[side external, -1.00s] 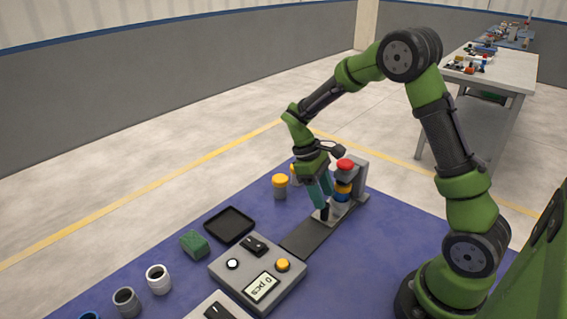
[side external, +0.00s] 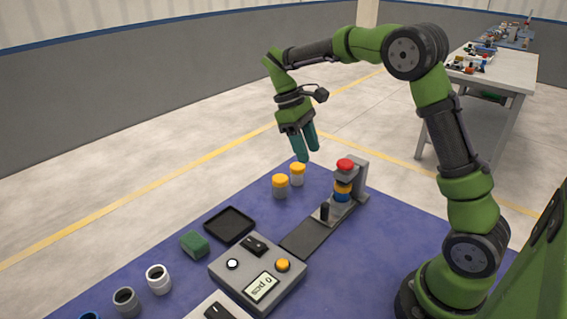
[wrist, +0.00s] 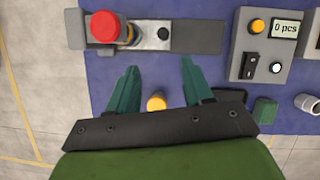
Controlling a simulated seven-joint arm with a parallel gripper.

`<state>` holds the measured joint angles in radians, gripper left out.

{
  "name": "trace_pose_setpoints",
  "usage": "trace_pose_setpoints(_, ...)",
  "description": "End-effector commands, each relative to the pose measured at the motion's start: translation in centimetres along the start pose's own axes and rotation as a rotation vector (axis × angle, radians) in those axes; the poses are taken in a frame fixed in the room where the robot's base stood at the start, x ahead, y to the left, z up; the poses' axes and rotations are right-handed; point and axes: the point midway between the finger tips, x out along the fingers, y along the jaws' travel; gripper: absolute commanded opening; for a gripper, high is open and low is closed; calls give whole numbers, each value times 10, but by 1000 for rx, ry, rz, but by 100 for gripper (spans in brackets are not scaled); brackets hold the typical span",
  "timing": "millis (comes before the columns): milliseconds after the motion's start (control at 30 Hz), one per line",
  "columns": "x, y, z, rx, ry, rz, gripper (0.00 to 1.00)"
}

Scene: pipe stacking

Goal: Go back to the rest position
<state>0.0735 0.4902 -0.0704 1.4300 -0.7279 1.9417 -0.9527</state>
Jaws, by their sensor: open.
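My gripper (side external: 305,158) is open and empty, raised above the far end of the blue mat (side external: 375,225). In the wrist view its two teal fingers (wrist: 160,75) are spread apart with nothing between the tips. The stacking fixture (side external: 360,172) stands to the right of and below my gripper. It holds a stack with a red top (side external: 345,164), a yellow-orange part (side external: 343,186) and a blue part (side external: 341,197). A small black knob (side external: 325,212) stands on the fixture's base plate.
Two yellow-capped cylinders (side external: 280,187) stand below my gripper. A black tray (side external: 229,224), a green block (side external: 194,244), a control box (side external: 240,270) reading "0 pcs" and several pipe pieces (side external: 158,279) lie nearer the camera. The air around my gripper is clear.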

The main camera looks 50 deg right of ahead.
Motion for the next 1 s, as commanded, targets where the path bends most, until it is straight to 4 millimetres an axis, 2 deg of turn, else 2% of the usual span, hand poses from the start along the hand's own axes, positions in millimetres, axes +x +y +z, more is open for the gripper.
trace_pose_setpoints(167, 2, 3, -4, 46, 21, 16, 51)
trace_pose_setpoints(233, 13, 2, -7, 82, 36, 14, 51)
trace_pose_setpoints(367, 16, -13, 3, 171, 145, -6, 51)
trace_pose_setpoints(567, 6, -46, 33, 299, 362, -69, 51)
trace_pose_setpoints(733, -2, -80, 68, 415, 581, -162, 51)
trace_pose_setpoints(1000, 0, -122, 122, 519, 874, -311, 51)
